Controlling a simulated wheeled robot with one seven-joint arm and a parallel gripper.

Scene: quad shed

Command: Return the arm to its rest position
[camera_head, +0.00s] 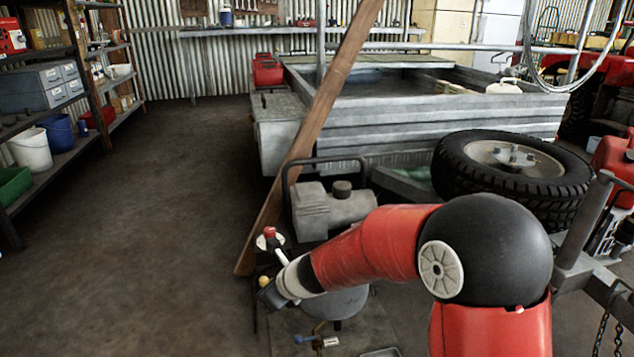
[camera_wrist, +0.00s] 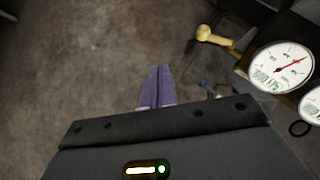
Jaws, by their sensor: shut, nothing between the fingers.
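My arm, red with a black joint, reaches from the lower right toward the middle of the head view and bends down to the left. My gripper (camera_wrist: 158,72) shows purple fingers closed together in the wrist view, with nothing between them. It hangs over the bare floor (camera_wrist: 70,60). Two white dial gauges (camera_wrist: 283,70) stand close to the right of the fingers, apart from them. In the head view the wrist end is beside a grey compressor (camera_head: 335,208), and the fingers are too small to make out there.
A wooden plank (camera_head: 315,125) leans against the grey trailer (camera_head: 440,125), just behind the wrist. A spare wheel (camera_head: 452,165) lies by the trailer at right. Shelves (camera_head: 85,125) stand at left. The floor (camera_head: 150,220) between is clear. A yellowish knob (camera_wrist: 208,35) is ahead of the fingers.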

